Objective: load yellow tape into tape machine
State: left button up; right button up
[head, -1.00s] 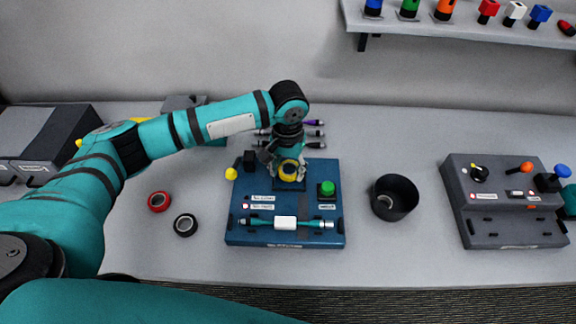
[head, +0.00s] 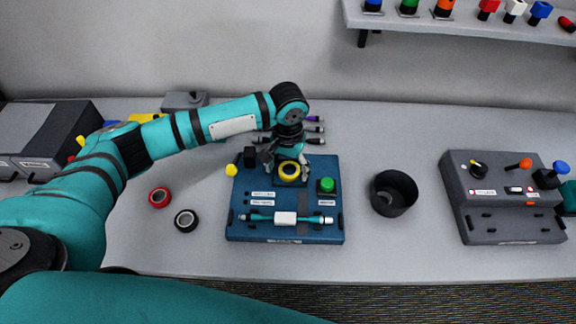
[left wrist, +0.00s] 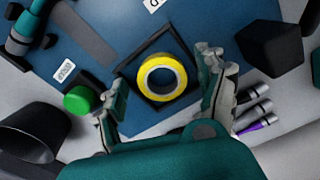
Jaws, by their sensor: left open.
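The yellow tape (head: 289,171) lies flat in a dark square holder on the blue tape machine (head: 238,205). It also shows in the left wrist view (left wrist: 148,86), with its pale core, inside the square frame. My left gripper (head: 287,168) is directly over the tape, pointing down. In the left wrist view its fingers (left wrist: 165,97) are spread on either side of the tape, apart from it. My right gripper is not in view.
A red tape (head: 159,198) and a black tape (head: 185,220) lie left of the machine. A black cup (head: 394,193) stands to its right. A grey control box (head: 510,226) is farther right.

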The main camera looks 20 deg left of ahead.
pick_arm(q)
jog(key=shift+r+b, duration=0.4)
jog(key=shift+r, duration=0.15)
notch_tip(320, 180, up, 12)
jog(key=b, duration=0.1)
jog(key=shift+b, duration=0.3)
